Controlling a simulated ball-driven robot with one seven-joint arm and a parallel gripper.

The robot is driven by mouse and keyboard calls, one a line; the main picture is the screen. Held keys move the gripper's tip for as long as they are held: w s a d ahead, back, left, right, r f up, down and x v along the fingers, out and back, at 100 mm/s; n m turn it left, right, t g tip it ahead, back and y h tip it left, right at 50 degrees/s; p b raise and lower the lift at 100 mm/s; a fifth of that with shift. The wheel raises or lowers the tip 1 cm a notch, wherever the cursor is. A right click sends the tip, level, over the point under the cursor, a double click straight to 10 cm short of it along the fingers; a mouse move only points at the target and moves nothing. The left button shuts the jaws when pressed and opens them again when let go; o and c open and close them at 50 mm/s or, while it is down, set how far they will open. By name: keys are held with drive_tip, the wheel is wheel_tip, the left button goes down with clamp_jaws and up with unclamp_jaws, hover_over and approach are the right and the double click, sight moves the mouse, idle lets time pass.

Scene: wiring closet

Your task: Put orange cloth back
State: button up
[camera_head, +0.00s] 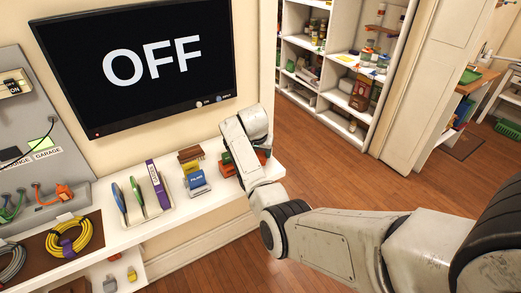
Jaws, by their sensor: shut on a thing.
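Orange-red material (228,170) shows at the right end of the white shelf (165,222), to either side of my arm. I cannot tell whether it is the orange cloth, or whether it is one piece. A little green shows at its left edge. My arm reaches in from the lower right and bends over this end of the shelf. The arm's own links hide its end, so I cannot see my gripper's fingers or what lies between them.
Left of the orange-red material stand a blue box (197,184), a purple binder (158,185) and green-edged upright pieces (119,197). A yellow cable coil (70,238) lies farther left. A screen (140,62) reading OFF hangs above. Open floor (340,180) lies right.

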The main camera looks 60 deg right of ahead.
drive_tip(key=shift+f, duration=0.45)
drive_tip(key=shift+f+b, duration=0.4)
idle(0.3)
drive_tip(key=o, duration=1)
drive_tip(key=shift+c, duration=0.2)
drive_tip(key=shift+o, duration=0.5)
drive_tip(key=o, duration=0.5)
drive_tip(key=p+v, duration=0.5)
drive_tip(key=p, duration=0.1)
drive_tip(key=shift+r, duration=0.35)
drive_tip(key=shift+p+v, duration=0.45)
drive_tip(key=shift+v, duration=0.75)
